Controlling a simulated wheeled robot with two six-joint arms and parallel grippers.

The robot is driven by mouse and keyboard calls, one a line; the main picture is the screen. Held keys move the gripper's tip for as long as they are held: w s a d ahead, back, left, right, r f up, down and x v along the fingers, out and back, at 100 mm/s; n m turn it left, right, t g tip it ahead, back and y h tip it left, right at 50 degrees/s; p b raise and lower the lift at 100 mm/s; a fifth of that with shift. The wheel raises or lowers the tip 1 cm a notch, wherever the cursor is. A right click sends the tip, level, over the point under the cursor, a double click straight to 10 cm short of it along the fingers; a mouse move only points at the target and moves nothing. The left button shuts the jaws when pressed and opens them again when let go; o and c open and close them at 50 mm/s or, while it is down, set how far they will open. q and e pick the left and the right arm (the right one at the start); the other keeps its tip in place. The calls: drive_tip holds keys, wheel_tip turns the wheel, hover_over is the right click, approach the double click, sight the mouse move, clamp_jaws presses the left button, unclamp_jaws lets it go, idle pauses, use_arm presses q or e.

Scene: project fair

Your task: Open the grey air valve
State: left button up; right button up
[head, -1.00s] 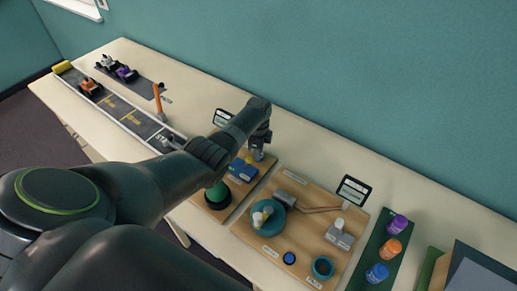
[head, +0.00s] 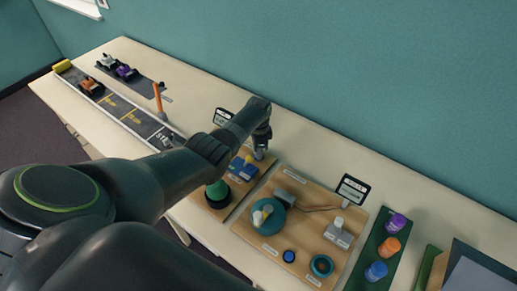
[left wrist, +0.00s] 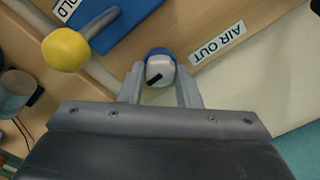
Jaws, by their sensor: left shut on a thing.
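The grey air valve (left wrist: 160,72) shows in the left wrist view as a round grey knob with a black mark and a blue part behind it, beside the "AIR OUT" label (left wrist: 217,43). My left gripper (left wrist: 160,88) has one finger on each side of the knob and is shut on it. In the head view my left gripper (head: 261,148) points down at the back of the smaller wooden board (head: 240,190), and it and the arm hide most of the valve. My right gripper is not in view.
A yellow ball-topped lever (left wrist: 66,49) on a blue block stands close by the valve. A green dome (head: 217,190) sits at the board's front. A larger board (head: 300,220) with a teal dish lies to the right. A small display (head: 221,117) stands behind.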

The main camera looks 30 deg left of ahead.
use_arm(q)
drive_tip(key=o, duration=1)
drive_tip(key=shift+r, duration=0.5)
wheel_tip(320, 180, up, 5)
drive_tip(key=shift+f+p, duration=0.15)
drive_tip(key=shift+p, duration=0.35)
wheel_tip(320, 180, up, 12)
drive_tip(key=shift+f+b, duration=0.15)
drive_tip(key=shift+b, duration=0.9)
drive_tip(key=shift+f, duration=0.1)
